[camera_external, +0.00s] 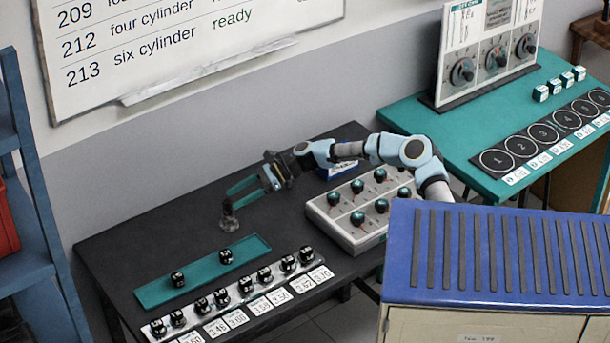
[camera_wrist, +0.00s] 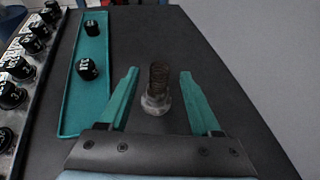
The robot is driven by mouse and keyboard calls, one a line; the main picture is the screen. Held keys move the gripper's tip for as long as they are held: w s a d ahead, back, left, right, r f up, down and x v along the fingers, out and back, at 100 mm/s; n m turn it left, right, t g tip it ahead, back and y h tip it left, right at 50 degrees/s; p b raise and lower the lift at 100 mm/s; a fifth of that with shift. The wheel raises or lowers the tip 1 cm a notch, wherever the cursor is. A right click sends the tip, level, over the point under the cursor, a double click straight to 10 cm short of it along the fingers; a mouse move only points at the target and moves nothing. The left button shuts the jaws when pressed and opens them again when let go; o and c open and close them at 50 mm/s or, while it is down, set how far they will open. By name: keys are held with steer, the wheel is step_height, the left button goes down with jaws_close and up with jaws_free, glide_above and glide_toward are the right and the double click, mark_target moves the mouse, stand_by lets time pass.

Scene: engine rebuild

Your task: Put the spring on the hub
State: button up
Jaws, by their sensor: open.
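The spring (camera_wrist: 159,76) is a dark brown coil. It stands upright on the grey metal hub (camera_wrist: 155,105), which rests on the black table (camera_external: 150,235). In the external view the spring (camera_external: 227,207) shows small and dark above the hub (camera_external: 229,224). My gripper (camera_wrist: 160,73) has teal fingers spread apart, one on each side of the spring, with a visible gap on both sides. In the external view my gripper (camera_external: 231,196) reaches left, its fingertips close to the spring. How the spring's lower end seats on the hub is too small to tell.
A teal tray (camera_external: 205,273) with two black parts lies in front of the hub. A row of black parts with number cards (camera_external: 235,317) runs along the table's front edge. A grey block with several dark knobs (camera_external: 345,235) stands to the right. The table behind the hub is bare.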

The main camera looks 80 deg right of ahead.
steer(key=shift+b+v, duration=0.45)
steer(key=shift+v, duration=2.1)
